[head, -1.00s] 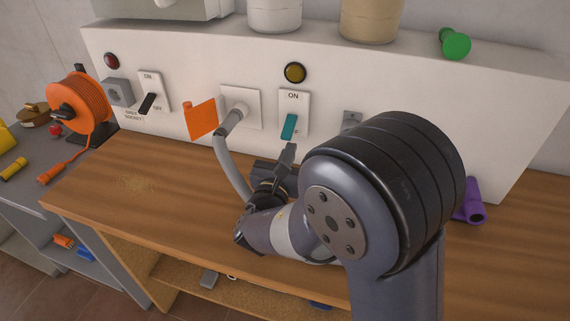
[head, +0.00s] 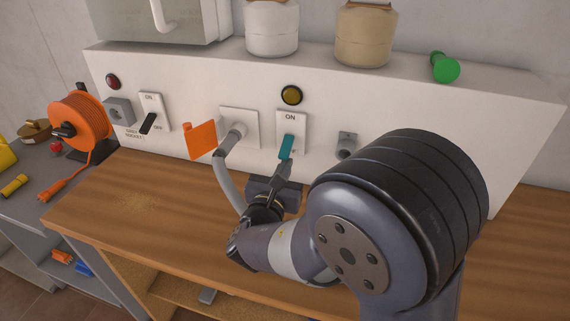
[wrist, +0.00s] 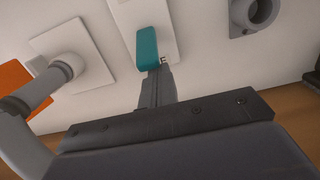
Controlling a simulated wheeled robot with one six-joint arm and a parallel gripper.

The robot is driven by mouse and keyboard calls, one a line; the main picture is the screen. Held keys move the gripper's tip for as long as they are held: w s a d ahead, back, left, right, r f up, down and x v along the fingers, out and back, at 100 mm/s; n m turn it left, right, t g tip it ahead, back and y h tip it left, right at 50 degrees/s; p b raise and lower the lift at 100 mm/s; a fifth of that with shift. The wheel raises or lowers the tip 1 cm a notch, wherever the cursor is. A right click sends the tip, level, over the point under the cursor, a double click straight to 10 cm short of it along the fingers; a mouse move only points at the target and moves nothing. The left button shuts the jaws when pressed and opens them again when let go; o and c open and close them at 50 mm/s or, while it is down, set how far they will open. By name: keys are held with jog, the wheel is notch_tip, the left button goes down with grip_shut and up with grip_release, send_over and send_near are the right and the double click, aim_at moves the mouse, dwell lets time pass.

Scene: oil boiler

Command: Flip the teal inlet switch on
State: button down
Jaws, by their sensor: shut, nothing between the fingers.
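The teal inlet switch (head: 286,146) is a teal lever on a white plate (head: 300,132) marked ON at its top. The lever tilts downward, away from the ON label. In the wrist view the teal lever (wrist: 152,47) stands at the upper middle. My gripper (head: 284,165) is shut and empty, with its tip at the lower end of the lever. In the wrist view my closed fingers (wrist: 156,82) meet the lever's lower end; touching or just short, I cannot tell. The lettering below the lever is mostly hidden.
A round amber light (head: 291,95) sits above the switch. A grey plug with a cable (head: 233,134) and an orange tag (head: 202,140) are to the left, a grey socket (head: 346,144) to the right. A black switch (head: 148,123) is farther left. The wooden bench (head: 130,190) is clear.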

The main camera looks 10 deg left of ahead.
aim_at(287, 155)
jog(key=shift+s+r+g+p, duration=0.2)
jog(key=shift+r+g+p, duration=0.55)
jog(key=shift+p, duration=1)
jog(key=shift+s+r+g+p, duration=0.2)
jog(key=shift+r+g+p, duration=0.55)
jog(key=shift+p, duration=1)
jog(key=r+g+p, duration=0.1)
jog(key=g+p, duration=0.1)
jog(key=p, duration=0.2)
jog(key=shift+s+a+r+y+p, duration=0.1)
jog(key=shift+s+r+y+p, duration=0.1)
jog(key=shift+y+p, duration=0.2)
jog(key=shift+f+b, duration=0.3)
jog(key=shift+r, duration=0.1)
jog(key=shift+r+p, duration=0.65)
jog(key=shift+r, duration=0.15)
jog(key=shift+f, duration=0.1)
